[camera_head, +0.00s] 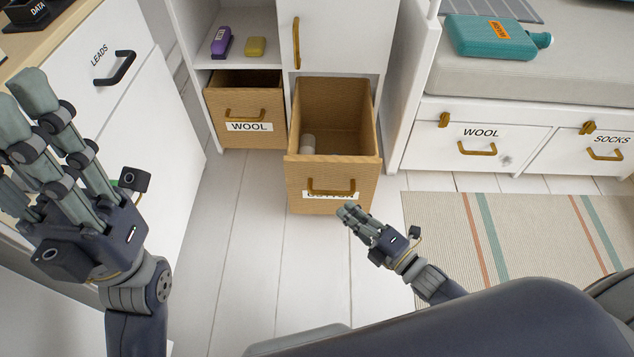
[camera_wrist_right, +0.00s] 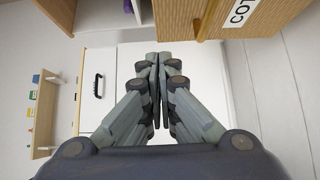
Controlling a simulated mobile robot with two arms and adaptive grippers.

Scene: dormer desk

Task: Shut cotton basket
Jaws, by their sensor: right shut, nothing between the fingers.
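The cotton basket (camera_head: 300,180) is a tan drawer-like box with a brass handle, pulled well out of the white cabinet. Its label is partly covered by the handle. A small pale cylinder (camera_head: 308,144) lies inside it. My right gripper (camera_head: 346,212) is shut and empty, just in front of the basket's lower front. In the right wrist view the gripper's fingers (camera_wrist_right: 158,60) are together, and the basket's front (camera_wrist_right: 275,15) shows at the upper right with part of its label. My left gripper (camera_head: 30,110) is at the left with its fingers apart, holding nothing visible.
The wool basket (camera_head: 245,138) beside it is slightly out. A purple item (camera_head: 221,42) and a yellow item (camera_head: 255,46) sit on the shelf above. A bench with drawers (camera_head: 485,148) stands right; a striped rug (camera_head: 520,235) covers the floor there. The floor left of the basket is clear.

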